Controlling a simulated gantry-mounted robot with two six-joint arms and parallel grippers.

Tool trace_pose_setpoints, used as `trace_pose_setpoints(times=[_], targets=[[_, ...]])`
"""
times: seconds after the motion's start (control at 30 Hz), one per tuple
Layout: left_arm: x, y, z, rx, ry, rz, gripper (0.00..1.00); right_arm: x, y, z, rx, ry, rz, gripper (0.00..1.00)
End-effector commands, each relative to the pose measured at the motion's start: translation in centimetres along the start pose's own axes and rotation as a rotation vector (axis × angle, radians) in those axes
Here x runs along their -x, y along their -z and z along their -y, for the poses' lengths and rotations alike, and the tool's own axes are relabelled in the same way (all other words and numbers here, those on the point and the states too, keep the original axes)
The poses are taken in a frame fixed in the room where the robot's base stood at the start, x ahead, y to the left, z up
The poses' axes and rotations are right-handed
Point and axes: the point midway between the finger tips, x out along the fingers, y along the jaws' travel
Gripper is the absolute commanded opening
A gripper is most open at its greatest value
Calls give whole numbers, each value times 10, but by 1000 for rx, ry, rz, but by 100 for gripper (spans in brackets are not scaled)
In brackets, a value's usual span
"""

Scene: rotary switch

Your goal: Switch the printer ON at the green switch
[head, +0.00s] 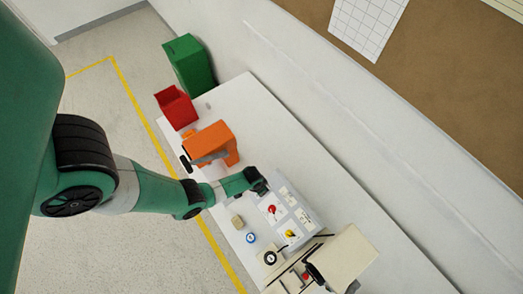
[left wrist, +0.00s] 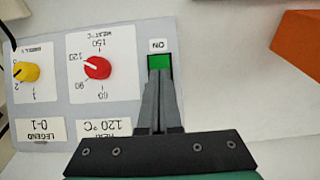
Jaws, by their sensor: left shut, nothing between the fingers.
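The green switch (left wrist: 160,62) sits at the edge of a light grey control panel (left wrist: 131,110), below a small "ON" label (left wrist: 157,44) that appears upside down in the left wrist view. My left gripper (left wrist: 159,74) is shut and empty. Its fingertips overlap the near edge of the switch in that view; I cannot tell whether they touch it. In the head view my left gripper (head: 262,187) is over the panel's upper left corner and hides the switch. My right gripper is not in view.
Beside the switch are a red knob (left wrist: 97,68) and a yellow knob (left wrist: 27,71). An orange machine (head: 212,143), a red bin (head: 176,106) and a beige machine (head: 345,255) share the white table (head: 290,130). Small round items lie left of the panel.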

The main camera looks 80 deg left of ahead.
Motion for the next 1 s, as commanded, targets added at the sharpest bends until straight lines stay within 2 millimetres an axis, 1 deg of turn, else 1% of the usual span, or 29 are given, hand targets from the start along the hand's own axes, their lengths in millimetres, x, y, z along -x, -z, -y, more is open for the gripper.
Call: trace_pose_setpoints(times=[0.43,0.53,0.67,1.0], targets=[[-8,-1,0,0,0,0,0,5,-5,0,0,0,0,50],[-5,-1,0,0,0,0,0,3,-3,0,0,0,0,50],[5,1,0,0,0,0,0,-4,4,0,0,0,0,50],[38,6,0,0,0,0,0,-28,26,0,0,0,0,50]])
